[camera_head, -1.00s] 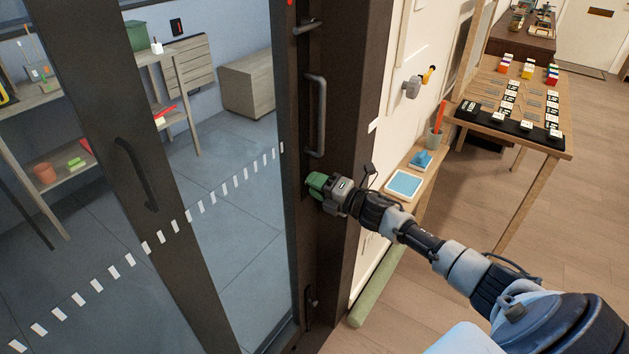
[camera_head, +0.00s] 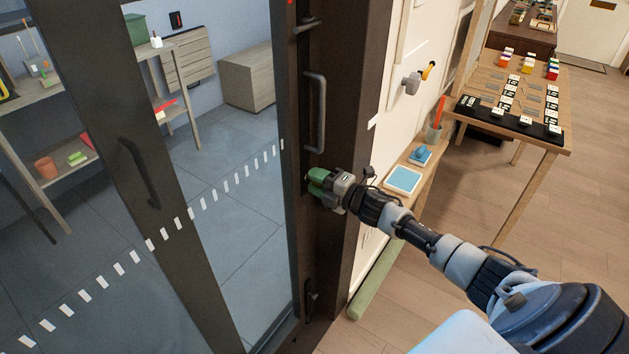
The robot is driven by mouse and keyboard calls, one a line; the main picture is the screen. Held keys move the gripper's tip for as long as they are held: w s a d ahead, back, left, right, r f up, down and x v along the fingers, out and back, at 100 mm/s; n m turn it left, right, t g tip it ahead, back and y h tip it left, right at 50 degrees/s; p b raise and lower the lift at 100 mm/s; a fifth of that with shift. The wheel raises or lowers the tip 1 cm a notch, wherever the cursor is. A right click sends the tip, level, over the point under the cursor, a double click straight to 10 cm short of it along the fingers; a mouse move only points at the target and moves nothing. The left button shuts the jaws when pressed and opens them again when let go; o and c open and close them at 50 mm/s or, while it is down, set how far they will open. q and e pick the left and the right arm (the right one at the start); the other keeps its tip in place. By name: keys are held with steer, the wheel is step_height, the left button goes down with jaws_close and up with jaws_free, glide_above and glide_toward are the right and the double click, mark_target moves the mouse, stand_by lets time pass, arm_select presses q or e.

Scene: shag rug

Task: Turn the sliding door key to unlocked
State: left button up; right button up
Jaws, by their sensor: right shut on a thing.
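The sliding door (camera_head: 150,215) has a dark frame and glass panes, with a vertical bar handle on its left stile. A dark door post (camera_head: 335,110) stands at the middle of the view and carries another bar handle (camera_head: 315,112). My right gripper (camera_head: 318,182) is at this post, just below that handle, with its green-tipped fingers shut against the lock spot. The key is hidden by the fingers, so its turn angle cannot be seen. My left gripper is not in view.
A narrow wooden ledge (camera_head: 425,175) with a blue pad and a cup is right of the post. A wooden table (camera_head: 520,100) with small blocks stands behind it. Through the glass are shelves and a wooden box (camera_head: 247,80). Wood floor is open at right.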

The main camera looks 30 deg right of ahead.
steer(key=o, duration=0.9)
steer(key=v, duration=1)
steer(key=shift+s+d+b, duration=0.1)
steer(key=shift+s+b, duration=0.25)
